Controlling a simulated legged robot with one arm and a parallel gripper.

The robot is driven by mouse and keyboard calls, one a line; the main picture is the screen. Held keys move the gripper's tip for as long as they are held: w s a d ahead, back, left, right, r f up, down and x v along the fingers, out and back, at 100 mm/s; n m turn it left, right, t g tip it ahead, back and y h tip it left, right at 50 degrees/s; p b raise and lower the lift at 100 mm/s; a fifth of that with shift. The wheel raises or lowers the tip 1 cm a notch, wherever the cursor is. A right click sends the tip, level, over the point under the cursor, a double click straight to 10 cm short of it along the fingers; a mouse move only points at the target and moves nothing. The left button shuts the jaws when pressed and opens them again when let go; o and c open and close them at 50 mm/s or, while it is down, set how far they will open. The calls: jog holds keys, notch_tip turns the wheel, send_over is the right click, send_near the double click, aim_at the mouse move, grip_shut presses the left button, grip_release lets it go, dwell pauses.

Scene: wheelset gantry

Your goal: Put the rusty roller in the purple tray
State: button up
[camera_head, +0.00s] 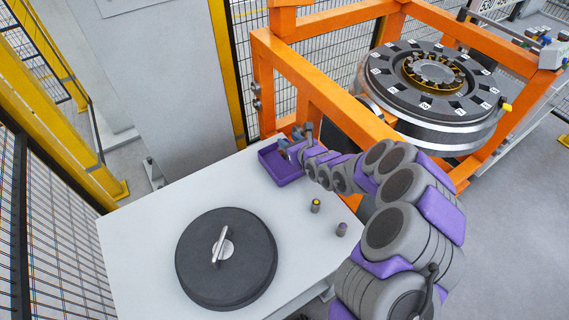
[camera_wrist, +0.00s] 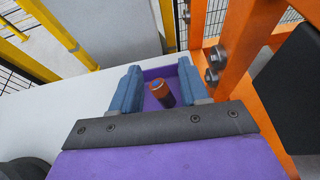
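The purple tray (camera_head: 277,172) sits at the far right corner of the white table. In the wrist view the tray (camera_wrist: 160,72) is behind and between my blue fingers. The rusty roller (camera_wrist: 162,94), brown with a blue-grey end, appears tilted within the tray. My gripper (camera_wrist: 160,82) has its fingers spread, with clear gaps on both sides of the roller. In the head view my gripper (camera_head: 295,146) is over the tray, and the roller cannot be made out clearly there.
Two small rollers stand on the white table (camera_head: 145,225): one yellow-topped (camera_head: 316,206), one purple-topped (camera_head: 342,229). A large dark disc (camera_head: 226,258) with a handle lies at the front. The orange gantry frame (camera_head: 320,88) rises close behind the tray. The table's left side is clear.

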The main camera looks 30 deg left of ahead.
jog(key=shift+o, duration=1.1)
jog(key=shift+a+f, duration=0.15)
jog(key=shift+a, duration=0.1)
jog(key=shift+a+f, duration=0.15)
jog(key=shift+a, duration=0.3)
jog(key=p+v, duration=0.5)
jog(key=v, duration=1.2)
jog(key=shift+d+p, duration=0.2)
jog(key=shift+p, duration=0.2)
jog(key=shift+a, duration=0.1)
